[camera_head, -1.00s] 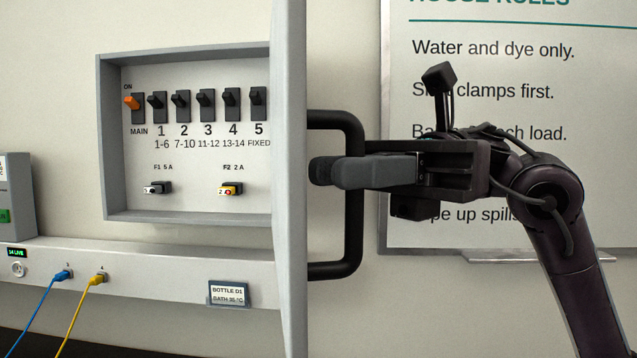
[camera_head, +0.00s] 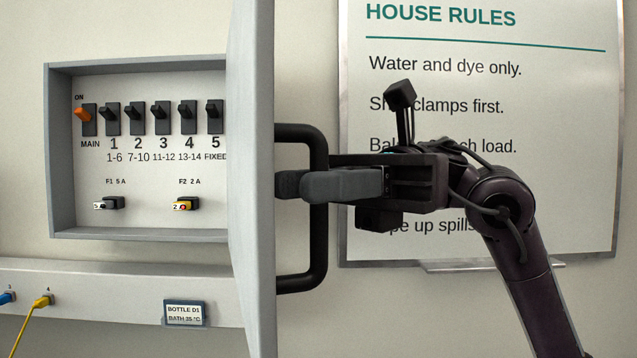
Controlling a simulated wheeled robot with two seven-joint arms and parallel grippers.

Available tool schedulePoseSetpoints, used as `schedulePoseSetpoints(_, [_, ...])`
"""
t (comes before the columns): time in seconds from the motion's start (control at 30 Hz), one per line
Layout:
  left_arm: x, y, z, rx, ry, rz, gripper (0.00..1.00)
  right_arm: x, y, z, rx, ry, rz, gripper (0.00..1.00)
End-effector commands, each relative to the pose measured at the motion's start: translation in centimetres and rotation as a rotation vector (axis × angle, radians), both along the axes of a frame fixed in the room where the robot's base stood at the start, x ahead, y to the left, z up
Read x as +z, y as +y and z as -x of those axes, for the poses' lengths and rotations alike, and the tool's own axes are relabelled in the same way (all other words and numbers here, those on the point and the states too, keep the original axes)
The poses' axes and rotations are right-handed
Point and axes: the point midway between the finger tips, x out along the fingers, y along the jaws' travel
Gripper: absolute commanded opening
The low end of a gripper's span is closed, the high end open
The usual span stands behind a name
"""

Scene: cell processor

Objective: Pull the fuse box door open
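The fuse box (camera_head: 55,150) is on the wall at the left, with its inside showing. Its grey door (camera_head: 250,180) stands swung out, seen nearly edge-on, just right of the switches. A black bar handle (camera_head: 319,240) sticks out from the door's right side. My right gripper (camera_head: 300,184) is at the upright part of this handle. Its near grey finger crosses in front of the bar, and a dark fingertip shows past it near the door. The fingers look closed around the bar; the far finger is mostly hidden. My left gripper is out of view.
A house rules board (camera_head: 480,100) hangs on the wall behind my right arm. A grey ledge (camera_head: 110,290) runs below the fuse box, with a bottle label (camera_head: 184,313) and blue and yellow plugs (camera_head: 42,301). Several switches and two fuses sit inside the box.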

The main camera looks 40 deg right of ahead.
Motion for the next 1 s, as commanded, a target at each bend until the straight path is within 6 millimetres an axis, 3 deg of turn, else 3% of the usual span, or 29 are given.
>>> schedulePoseSetpoints(0.5, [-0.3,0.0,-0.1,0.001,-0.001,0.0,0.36,0.0,-7.1,-1.3,-0.003,0.003,0.001,0.18])
schedulePoseSetpoints(1.0, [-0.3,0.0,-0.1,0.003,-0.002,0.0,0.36,-0.1,-7.6,-1.3,0.0,0.001,0.001,0.18])
